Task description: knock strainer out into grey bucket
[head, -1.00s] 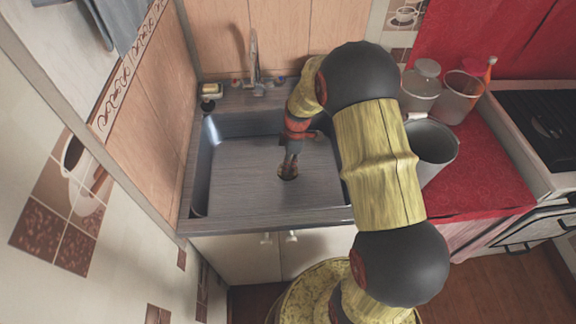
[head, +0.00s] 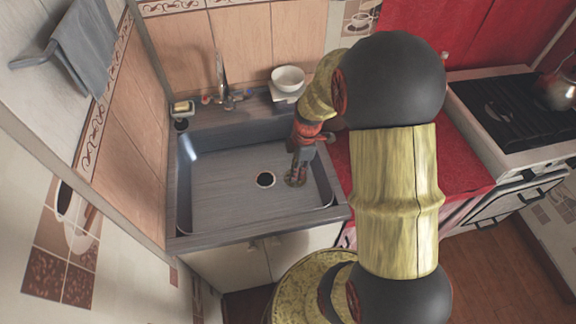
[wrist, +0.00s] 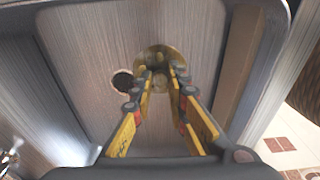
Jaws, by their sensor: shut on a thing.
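My gripper (head: 298,172) is over the right part of the sink, pointing down. In the wrist view its fingers (wrist: 160,73) are shut on a round, brass-coloured strainer (wrist: 153,56). The strainer shows only as a small brownish shape at the fingertips in the head view (head: 292,183). I cannot tell what is in it, as the fingers cover part of it. The drain hole (head: 266,179) is open and dark, left of the strainer; it also shows in the wrist view (wrist: 122,82). The grey bucket is not visible now.
The grey sink (head: 225,200) has raised walls around the gripper. A faucet (head: 222,80) and a white bowl (head: 288,78) stand behind it. A red-covered counter (head: 462,165) lies to the right, partly hidden by my arm, with a stove (head: 510,105) beyond.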

